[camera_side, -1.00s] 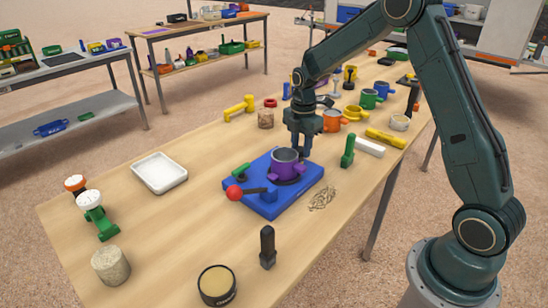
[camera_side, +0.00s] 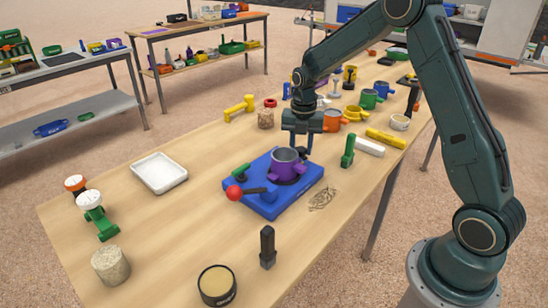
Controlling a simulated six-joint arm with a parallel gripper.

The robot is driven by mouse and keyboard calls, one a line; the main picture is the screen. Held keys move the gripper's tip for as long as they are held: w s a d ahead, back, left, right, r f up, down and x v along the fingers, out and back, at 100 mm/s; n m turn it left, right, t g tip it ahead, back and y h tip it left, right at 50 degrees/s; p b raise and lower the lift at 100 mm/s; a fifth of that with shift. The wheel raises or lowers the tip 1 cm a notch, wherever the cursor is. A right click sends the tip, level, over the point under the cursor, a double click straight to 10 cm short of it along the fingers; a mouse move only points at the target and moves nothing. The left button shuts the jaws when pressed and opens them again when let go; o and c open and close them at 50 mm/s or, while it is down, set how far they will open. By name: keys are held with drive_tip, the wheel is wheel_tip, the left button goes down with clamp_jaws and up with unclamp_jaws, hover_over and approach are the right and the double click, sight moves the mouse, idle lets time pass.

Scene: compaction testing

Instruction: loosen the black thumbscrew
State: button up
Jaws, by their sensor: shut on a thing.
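A purple mold (camera_side: 287,168) stands upright on a blue base plate (camera_side: 268,209) on the wooden table. The black thumbscrew (camera_side: 303,153) is a small dark knob at the far right side of the mold. My gripper (camera_side: 302,148) points down over the plate's back edge, behind the mold, and is shut on the black thumbscrew. The fingertips are small and dark here, so the exact contact is hard to make out.
A red-tipped lever (camera_side: 234,192) and a green knob (camera_side: 241,172) are at the plate's left. A green upright tool (camera_side: 347,152) and white block (camera_side: 369,147) stand to the right. A white tray (camera_side: 183,181) lies left. Table is clear around the plate's front left.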

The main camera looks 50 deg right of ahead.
sight(301, 149)
drive_tip(key=shift+n, duration=0.6)
drive_tip(key=o, duration=0.9)
drive_tip(key=shift+r, duration=0.15)
drive_tip(key=shift+r, duration=2.85)
drive_tip(key=shift+r, duration=0.15)
wheel_tip(301, 149, up, 14)
drive_tip(key=shift+f, duration=0.25)
